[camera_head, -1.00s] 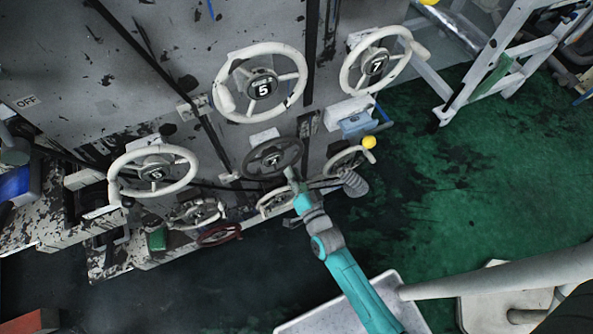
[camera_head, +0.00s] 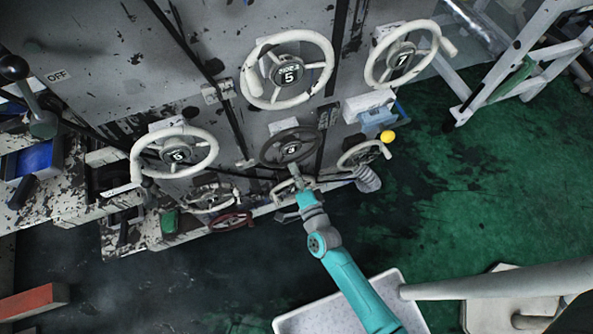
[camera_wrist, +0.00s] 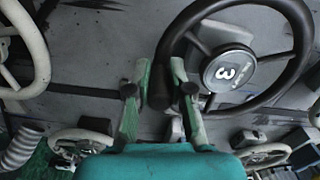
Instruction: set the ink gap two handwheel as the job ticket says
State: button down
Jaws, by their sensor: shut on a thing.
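A dark grey handwheel (camera_head: 289,146) sits low in the middle of the machine panel. Its round dial reads 3 in the wrist view (camera_wrist: 229,70); the small lettering on it is not legible. My gripper (camera_wrist: 158,88) is shut on the dark handle (camera_wrist: 160,88) at the wheel's rim, with one finger on each side. In the head view my gripper (camera_head: 304,186) is at the wheel's lower edge, and the grip itself is hard to see. I cannot read which wheel is ink gap two. No job ticket is legible.
White handwheels surround it: one reading 5 above (camera_head: 289,76), one reading 7 upper right (camera_head: 404,62), one at left (camera_head: 175,155). Smaller wheels, including a red one (camera_head: 230,221), sit low. A yellow ball knob (camera_head: 387,136) is at right. Green floor (camera_head: 440,210) is open.

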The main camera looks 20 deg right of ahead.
dwell(0.3)
jog(key=c, duration=1)
grip_release()
jog(key=shift+c, duration=0.2)
jog(key=shift+s, duration=0.1)
jog(key=s, duration=1.1)
jog(key=shift+s, duration=0.4)
jog(key=s+d+r+n+g, duration=0.1)
jog(key=s+d+r+n, duration=0.1)
jog(key=s+r+n, duration=0.6)
jog(key=s+d+r+n+g, duration=0.2)
jog(key=s+r+n, duration=0.5)
jog(key=s+r, duration=0.4)
jog(key=s, duration=0.4)
jog(key=shift+n, duration=0.4)
